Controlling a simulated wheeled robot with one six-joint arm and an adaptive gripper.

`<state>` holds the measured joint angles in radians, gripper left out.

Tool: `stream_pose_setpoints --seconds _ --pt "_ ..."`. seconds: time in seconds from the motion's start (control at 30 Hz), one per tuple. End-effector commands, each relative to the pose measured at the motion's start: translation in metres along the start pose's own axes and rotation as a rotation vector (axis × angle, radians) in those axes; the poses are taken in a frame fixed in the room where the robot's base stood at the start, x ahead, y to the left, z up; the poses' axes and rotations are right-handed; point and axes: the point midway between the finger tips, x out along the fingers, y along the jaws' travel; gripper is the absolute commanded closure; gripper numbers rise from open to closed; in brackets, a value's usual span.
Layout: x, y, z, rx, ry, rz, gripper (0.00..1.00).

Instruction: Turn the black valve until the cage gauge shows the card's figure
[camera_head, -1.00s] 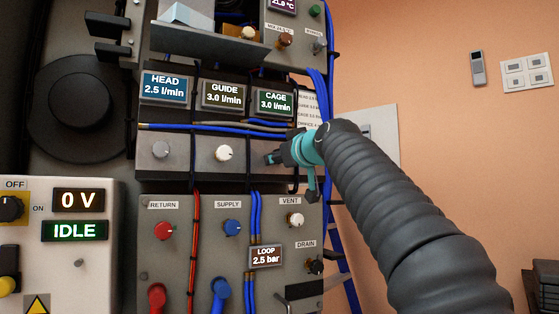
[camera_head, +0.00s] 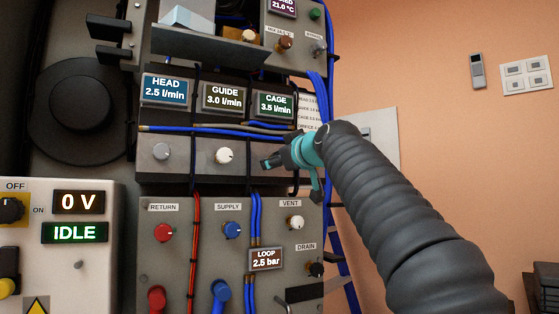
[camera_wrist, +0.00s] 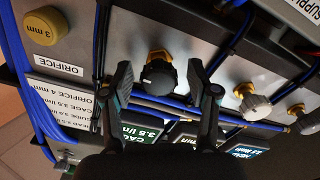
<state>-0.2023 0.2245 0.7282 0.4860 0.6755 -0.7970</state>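The black valve (camera_wrist: 158,76) is a dark ribbed knob on a brass fitting, seen in the wrist view between my gripper's two fingers. My gripper (camera_wrist: 161,68) is open, with a gap showing between each finger and the knob. In the head view my gripper (camera_head: 278,162) is at the right end of the valve row and hides the black valve. The cage gauge (camera_head: 275,104) reads 3.5 l/min.
A white knob (camera_head: 224,155) and a grey knob (camera_head: 161,152) sit left in the same row. Blue hoses (camera_head: 215,128) run just above. The guide gauge (camera_head: 224,97) reads 3.0 and the head gauge (camera_head: 166,90) 2.5 l/min. The vent knob (camera_head: 295,222) is below.

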Motion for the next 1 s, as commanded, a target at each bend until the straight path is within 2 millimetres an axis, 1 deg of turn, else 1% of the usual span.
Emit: stream_pose_setpoints --seconds 0.27,0.37,0.47,0.57,1.0 --pt "0.000 0.000 0.001 0.000 -0.001 0.000 0.39" --pt "-0.004 0.000 0.001 0.001 -0.002 0.000 0.39" --pt "-0.013 0.001 0.000 0.000 -0.002 0.001 0.39" --pt "-0.025 0.001 0.000 0.001 -0.001 0.002 0.39" --pt "-0.095 0.000 0.000 0.001 0.000 0.002 0.39"
